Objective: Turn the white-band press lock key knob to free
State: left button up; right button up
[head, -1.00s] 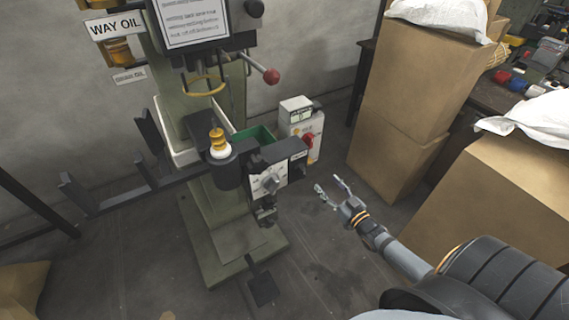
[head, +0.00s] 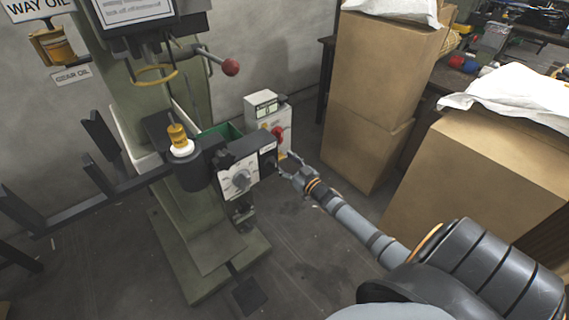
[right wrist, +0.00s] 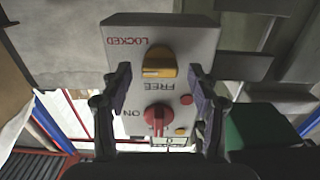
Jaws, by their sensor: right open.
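The press (head: 165,215) is green, with a white ring (head: 182,149) around a yellow piece on its black post. A pale control box (head: 268,103) with a red knob (head: 278,133) stands behind the press's dial panel (head: 238,178). In the right wrist view the box face (right wrist: 126,49) appears upside down, with LOCKED and FREE lettering. Between them is a yellow-orange key knob (right wrist: 160,63); its bar looks crosswise. The red knob also shows there (right wrist: 157,117). My right gripper (head: 290,167) is open, its fingers on either side of the key knob, apart from it. My left gripper is out of view.
A green bin (head: 222,132) sits beside the box, and it shows on the right in the wrist view (right wrist: 265,130). A red-ball lever (head: 231,67) juts out above. Stacked cartons (head: 370,95) stand to the right. Floor (head: 325,230) is clear below my right arm.

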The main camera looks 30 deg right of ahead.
jog(key=c, duration=1.2)
jog(key=shift+o, duration=0.2)
